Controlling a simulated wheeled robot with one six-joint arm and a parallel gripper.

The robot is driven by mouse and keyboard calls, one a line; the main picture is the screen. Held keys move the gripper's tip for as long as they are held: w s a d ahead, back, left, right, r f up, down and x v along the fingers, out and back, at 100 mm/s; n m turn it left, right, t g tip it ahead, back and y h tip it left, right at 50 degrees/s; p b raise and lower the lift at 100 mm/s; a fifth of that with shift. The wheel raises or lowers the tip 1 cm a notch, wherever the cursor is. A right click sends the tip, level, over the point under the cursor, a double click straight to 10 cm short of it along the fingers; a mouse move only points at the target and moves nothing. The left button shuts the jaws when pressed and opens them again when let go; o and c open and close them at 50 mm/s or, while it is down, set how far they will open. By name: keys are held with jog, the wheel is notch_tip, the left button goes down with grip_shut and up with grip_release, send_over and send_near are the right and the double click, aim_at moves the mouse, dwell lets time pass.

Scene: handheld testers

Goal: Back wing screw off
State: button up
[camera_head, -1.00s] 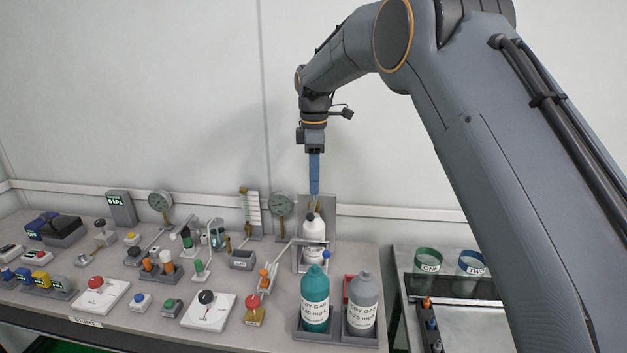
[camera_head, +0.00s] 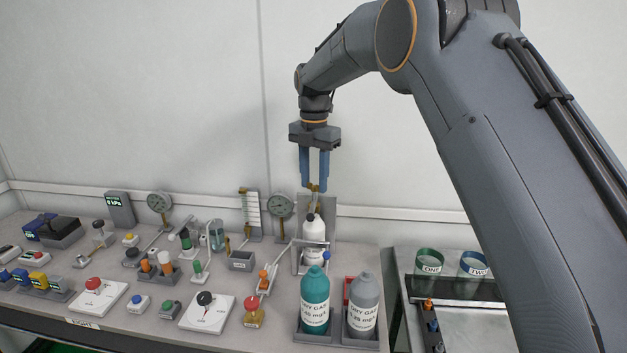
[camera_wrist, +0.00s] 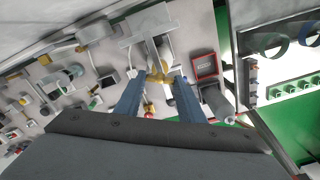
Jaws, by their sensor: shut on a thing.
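My gripper (camera_head: 314,186) points straight down above the white bottle (camera_head: 313,228) near the back wall. Its two blue fingers stand a little apart and are shut on the brass wing screw (camera_head: 315,188). In the wrist view, the brass screw (camera_wrist: 158,74) shows between the fingertips of my gripper (camera_wrist: 160,79). The white bottle stands upright in a clear-fronted holder before a grey upright plate (camera_head: 331,210). The fingertips partly hide the screw, so I cannot tell how far its thread is engaged.
A teal bottle (camera_head: 315,300) and a grey bottle (camera_head: 362,305) stand in front of the white bottle. A round gauge (camera_head: 281,205) is close on the left. Two labelled cups (camera_head: 429,262) (camera_head: 472,264) stand on the right-hand bench. Above the bench there is free room.

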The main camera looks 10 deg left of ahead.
aim_at(314, 186)
jog(key=n, duration=0.4)
jog(key=shift+f, duration=0.2)
jog(key=shift+n+b, duration=0.35)
jog(key=shift+n, duration=1.45)
jog(key=o, duration=1.1)
jog(key=shift+c, duration=0.2)
jog(key=shift+r, duration=0.1)
jog(key=shift+r+b, duration=0.85)
jog(key=shift+r, duration=3)
